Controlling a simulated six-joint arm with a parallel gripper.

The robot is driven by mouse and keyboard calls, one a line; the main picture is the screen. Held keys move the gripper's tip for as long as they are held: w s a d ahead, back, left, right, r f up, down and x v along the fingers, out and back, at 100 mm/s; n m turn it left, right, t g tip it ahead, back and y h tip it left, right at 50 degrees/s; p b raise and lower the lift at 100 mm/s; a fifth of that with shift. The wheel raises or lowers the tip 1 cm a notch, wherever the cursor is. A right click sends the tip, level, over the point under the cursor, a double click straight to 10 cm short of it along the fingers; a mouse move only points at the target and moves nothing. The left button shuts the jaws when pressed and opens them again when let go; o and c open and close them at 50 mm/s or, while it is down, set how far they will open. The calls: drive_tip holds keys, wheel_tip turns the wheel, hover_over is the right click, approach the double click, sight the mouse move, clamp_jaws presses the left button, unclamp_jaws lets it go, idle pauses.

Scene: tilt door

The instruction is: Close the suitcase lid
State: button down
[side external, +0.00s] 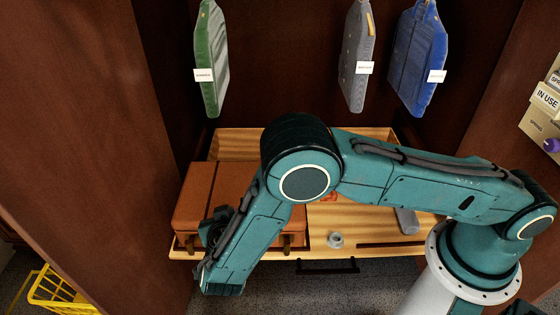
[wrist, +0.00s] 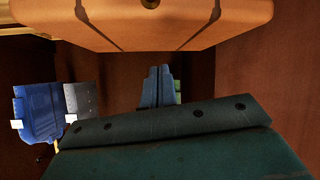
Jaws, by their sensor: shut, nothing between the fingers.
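The orange-brown suitcase (side external: 192,191) lies at the left on a light wooden drawer. Its lid looks down and roughly level; my arm covers part of it, so I cannot tell whether the seam is fully shut. Two dark latches show on its front. In the wrist view the suitcase (wrist: 150,22) fills the top, with two dark straps. My gripper (wrist: 158,72) has its blue-teal fingers together, empty, below the suitcase in the picture. Contact with it is not visible. In the side view the fingers are mostly hidden by my forearm near the suitcase's front left.
The wooden drawer (side external: 375,245) has a black front handle (side external: 328,266) and holds a small grey round item (side external: 336,240). Green (side external: 211,60), grey (side external: 356,60) and blue (side external: 418,60) bags hang behind. Brown cabinet walls stand on both sides. A yellow basket (side external: 62,290) is at lower left.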

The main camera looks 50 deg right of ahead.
drive_tip(key=shift+r, duration=0.1)
drive_tip(key=s+a, duration=0.6)
drive_tip(key=shift+s+a+r, duration=0.2)
drive_tip(key=shift+s+a, duration=0.1)
drive_tip(key=shift+a, duration=0.1)
idle(0.3)
drive_tip(key=shift+r, duration=0.1)
